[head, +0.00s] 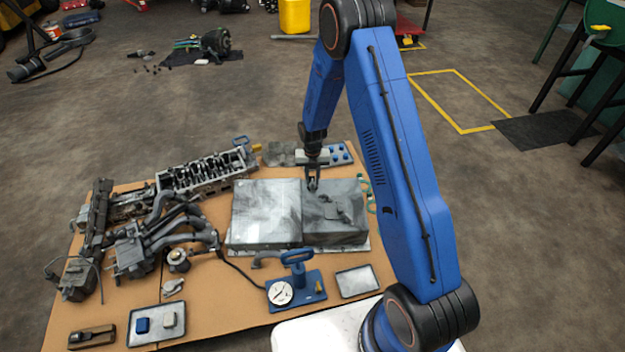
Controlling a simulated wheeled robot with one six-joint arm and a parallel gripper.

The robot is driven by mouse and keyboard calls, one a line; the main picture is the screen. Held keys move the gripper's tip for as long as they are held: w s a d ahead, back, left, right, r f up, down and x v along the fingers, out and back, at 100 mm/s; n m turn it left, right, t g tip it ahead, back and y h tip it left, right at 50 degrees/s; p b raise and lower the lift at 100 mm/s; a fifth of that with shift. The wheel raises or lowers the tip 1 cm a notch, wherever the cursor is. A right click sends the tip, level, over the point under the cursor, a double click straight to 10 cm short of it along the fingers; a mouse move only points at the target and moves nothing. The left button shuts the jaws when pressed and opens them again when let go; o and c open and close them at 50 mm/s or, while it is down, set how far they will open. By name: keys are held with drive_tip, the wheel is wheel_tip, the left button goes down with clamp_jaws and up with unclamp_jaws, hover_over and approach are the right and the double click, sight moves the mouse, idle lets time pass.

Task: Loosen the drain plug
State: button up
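A grey metal pan-like block (265,215) lies near the middle of the brown-topped table. Its right part (345,228) is darker and has a raised shape (335,207) on top. I cannot make out the drain plug for certain; it may be too small or hidden by my gripper. My gripper (312,187) points down over the upper middle of the block, near the line between its two parts. Its fingertips are close to the surface, and I cannot tell whether they touch it. The fingers are too small to show whether they hold anything.
A blue stand with a round gauge (281,292) and a small empty tray (357,281) are in front of the block. A tray with two small blocks (157,324) is front left. Engine parts and a cylinder head (207,172) crowd the left. A blue-capped holder (340,153) stands behind.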

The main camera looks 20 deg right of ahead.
sight(312, 181)
drive_tip(key=shift+r, duration=0.1)
drive_tip(key=shift+r, duration=2.15)
drive_tip(key=o, duration=0.5)
drive_tip(key=shift+o, duration=0.2)
wheel_tip(312, 181, up, 17)
drive_tip(key=shift+r, duration=0.2)
drive_tip(key=shift+c, duration=0.3)
